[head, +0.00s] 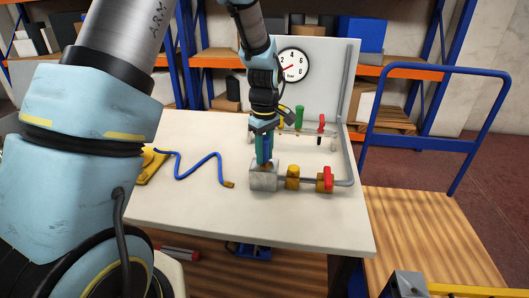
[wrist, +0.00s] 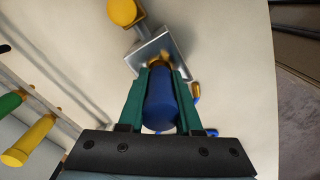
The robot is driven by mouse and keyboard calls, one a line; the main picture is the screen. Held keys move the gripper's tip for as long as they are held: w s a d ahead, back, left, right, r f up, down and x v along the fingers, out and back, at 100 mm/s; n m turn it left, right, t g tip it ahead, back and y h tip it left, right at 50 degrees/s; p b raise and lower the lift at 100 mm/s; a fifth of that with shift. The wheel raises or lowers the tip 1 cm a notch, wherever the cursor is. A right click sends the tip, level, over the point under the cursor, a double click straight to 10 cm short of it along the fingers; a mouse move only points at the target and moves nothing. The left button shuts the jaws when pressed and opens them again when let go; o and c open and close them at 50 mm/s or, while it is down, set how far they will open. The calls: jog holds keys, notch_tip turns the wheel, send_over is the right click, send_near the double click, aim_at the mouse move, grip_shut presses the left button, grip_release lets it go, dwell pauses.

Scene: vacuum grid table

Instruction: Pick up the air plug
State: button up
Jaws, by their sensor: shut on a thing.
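The air plug (wrist: 160,102) is a blue cylinder with a brass-coloured end. My gripper (head: 264,160) is shut on it, with a teal finger on each side, as the wrist view also shows (wrist: 163,75). The plug points down at a grey metal block (head: 263,181) on the table, which also shows in the wrist view (wrist: 150,50). The brass end is at the block's top; whether it sits in the block or just above it, I cannot tell. In the head view the fingers mostly hide the plug.
A pipe with a yellow fitting (head: 292,178) and a red-handled valve (head: 327,178) runs right from the block. A blue hose (head: 200,165) lies left on the white table (head: 190,205). Behind are coloured-handled tools (head: 299,117) and a gauge (head: 292,66).

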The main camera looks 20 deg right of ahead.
aim_at(265, 136)
grip_shut()
notch_tip(265, 136, up, 10)
jog(key=b, duration=0.2)
jog(key=shift+f+b, duration=0.25)
jog(key=shift+b, duration=0.15)
jog(key=shift+r+p, duration=1.9)
jog(key=shift+r, duration=0.65)
